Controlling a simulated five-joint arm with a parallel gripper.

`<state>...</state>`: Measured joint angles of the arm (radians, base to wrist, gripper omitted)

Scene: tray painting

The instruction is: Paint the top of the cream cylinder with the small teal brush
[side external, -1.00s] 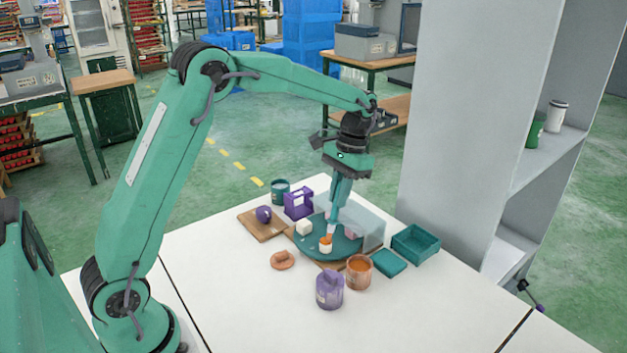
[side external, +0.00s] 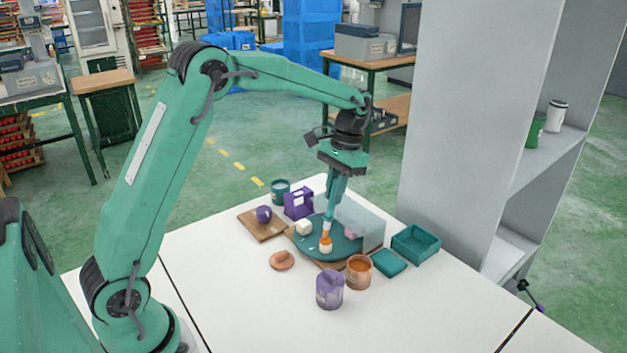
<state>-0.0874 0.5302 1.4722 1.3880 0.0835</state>
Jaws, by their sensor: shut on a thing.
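My gripper (side external: 330,208) points down over the round teal tray (side external: 310,247), shut on the small teal brush (side external: 327,227). The brush is upright, with a pale lower part and an orange tip. The tip is at the top of a small cream cylinder (side external: 325,249) on the tray, and orange shows on that top. I cannot tell whether the bristles press on it or hover just above. A cream block (side external: 304,227) and a pink block (side external: 350,232) also sit on the tray, the pink one close to a translucent panel (side external: 364,225).
An open copper pot with orange inside (side external: 358,271) and a purple jar (side external: 329,289) stand in front. A teal box (side external: 416,242) and flat teal piece (side external: 388,262) are right. A purple holder (side external: 298,203), teal cup (side external: 280,191) and wooden board (side external: 259,228) are behind left. The front table (side external: 250,310) is clear.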

